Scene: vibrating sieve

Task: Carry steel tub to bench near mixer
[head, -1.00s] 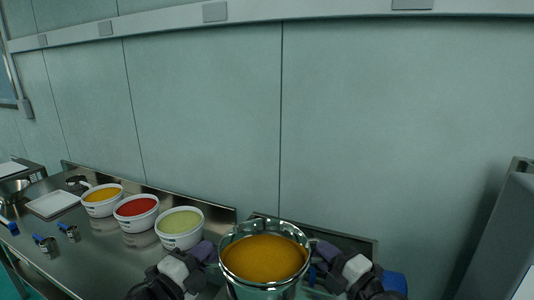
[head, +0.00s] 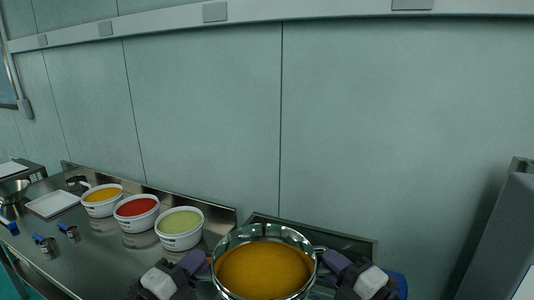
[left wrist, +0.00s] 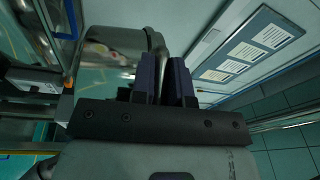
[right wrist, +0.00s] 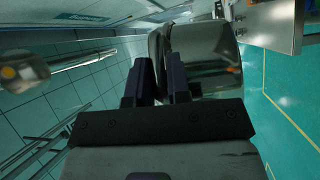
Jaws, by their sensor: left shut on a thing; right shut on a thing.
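The steel tub (head: 222,240) is round and shiny and holds orange-yellow contents. It is at the bottom middle of the head view, close to me, and looks level. My left gripper (head: 203,264) is shut on the tub's left handle. My right gripper (head: 328,262) is shut on its right handle. The tub's wall shows beyond the fingers in the left wrist view (left wrist: 112,42) and the right wrist view (right wrist: 205,50). The tub's underside is hidden in the head view. I cannot make out a mixer for certain.
A steel bench (head: 100,257) stands at the left. On it are white tubs with yellow (head: 101,209), red (head: 137,223) and green (head: 181,241) contents, a white tray (head: 52,204) and small blue-handled tools. A grey unit (head: 497,235) stands at the right. The bench front is fairly clear.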

